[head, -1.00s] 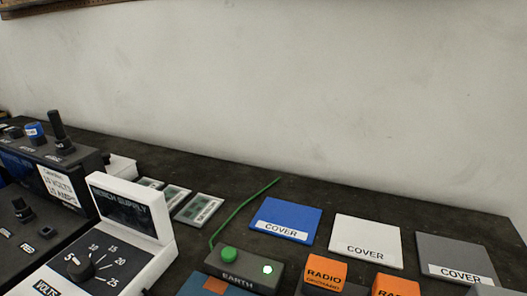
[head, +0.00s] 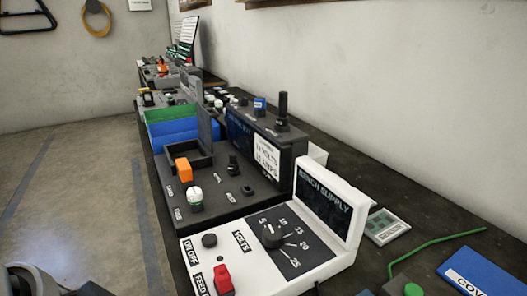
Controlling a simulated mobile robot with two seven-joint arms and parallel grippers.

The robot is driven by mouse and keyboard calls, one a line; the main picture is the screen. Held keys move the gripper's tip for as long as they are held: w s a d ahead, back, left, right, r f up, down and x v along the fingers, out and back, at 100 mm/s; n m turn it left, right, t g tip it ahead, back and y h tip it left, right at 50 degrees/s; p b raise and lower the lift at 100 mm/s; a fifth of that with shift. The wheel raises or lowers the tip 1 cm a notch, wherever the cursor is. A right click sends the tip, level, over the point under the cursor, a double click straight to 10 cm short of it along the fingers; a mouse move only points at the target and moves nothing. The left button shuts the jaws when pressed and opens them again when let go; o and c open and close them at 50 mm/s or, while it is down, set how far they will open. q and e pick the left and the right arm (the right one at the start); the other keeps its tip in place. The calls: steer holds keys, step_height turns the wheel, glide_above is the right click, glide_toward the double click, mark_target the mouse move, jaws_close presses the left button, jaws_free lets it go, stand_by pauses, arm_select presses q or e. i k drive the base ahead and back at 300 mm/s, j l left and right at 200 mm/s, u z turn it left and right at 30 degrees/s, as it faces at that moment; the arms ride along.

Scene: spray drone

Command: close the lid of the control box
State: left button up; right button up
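I cannot tell for certain which thing is the control box. A dark box (head: 229,190) with switches and knobs stands on the bench in the middle. It has an open black-rimmed compartment (head: 204,157), with a grey panel (head: 208,125) standing upright behind it that may be a raised lid. An orange block (head: 183,170) and a white-topped knob (head: 195,197) are at its front left. Neither gripper's fingers show. Grey and black rounded parts at the bottom left edge look like my own arm.
A white bench supply (head: 325,262) with an upright display stands nearer on the bench. Blue (head: 172,132) and green (head: 170,112) bins are beyond the dark box. A green wire (head: 430,247) and a blue cover (head: 487,272) lie at right. The floor at left is clear.

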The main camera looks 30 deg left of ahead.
mark_target(204, 120)
steer(key=u, duration=1.25)
